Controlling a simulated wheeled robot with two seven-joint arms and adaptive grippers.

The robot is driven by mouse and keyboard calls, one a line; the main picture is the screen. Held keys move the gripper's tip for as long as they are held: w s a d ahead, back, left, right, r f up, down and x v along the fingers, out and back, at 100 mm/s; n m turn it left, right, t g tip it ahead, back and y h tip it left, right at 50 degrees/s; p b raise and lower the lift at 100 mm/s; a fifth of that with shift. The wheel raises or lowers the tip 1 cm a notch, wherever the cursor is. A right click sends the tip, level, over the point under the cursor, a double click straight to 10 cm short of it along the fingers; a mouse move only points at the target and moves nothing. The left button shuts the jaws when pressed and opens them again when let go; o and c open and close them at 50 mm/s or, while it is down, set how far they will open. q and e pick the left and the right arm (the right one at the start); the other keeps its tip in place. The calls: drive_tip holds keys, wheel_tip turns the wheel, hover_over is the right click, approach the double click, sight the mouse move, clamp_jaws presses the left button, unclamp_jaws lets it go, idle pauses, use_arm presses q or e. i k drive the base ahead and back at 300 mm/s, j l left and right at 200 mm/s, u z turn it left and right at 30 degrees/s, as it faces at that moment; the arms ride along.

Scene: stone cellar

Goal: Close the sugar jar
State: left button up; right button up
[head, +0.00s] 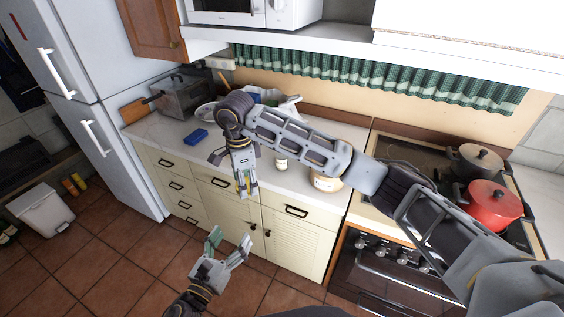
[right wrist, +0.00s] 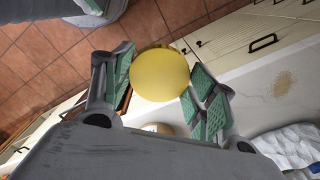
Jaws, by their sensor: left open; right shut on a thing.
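My right gripper (head: 243,190) points down in front of the counter's edge, its arm crossing the head view from the right. It is shut on a round yellow lid (right wrist: 160,75), which lies between the green finger pads in the right wrist view. My left gripper (head: 228,245) is open and empty, low over the floor in front of the cupboards. A wide jar with tan contents (head: 326,183) stands on the counter near the stove, its top hidden by my right arm. A smaller jar (head: 281,163) stands to its left. I cannot tell which is the sugar jar.
The counter (head: 163,131) also holds a blue sponge-like block (head: 196,136) and a grey box-like appliance (head: 183,96). A red pot (head: 493,204) and a dark pot (head: 474,160) sit on the stove at right. The fridge (head: 88,90) stands at left.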

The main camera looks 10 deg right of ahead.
sight(281, 161)
drive_tip(key=i+l, duration=0.75)
drive_tip(key=i, duration=0.1)
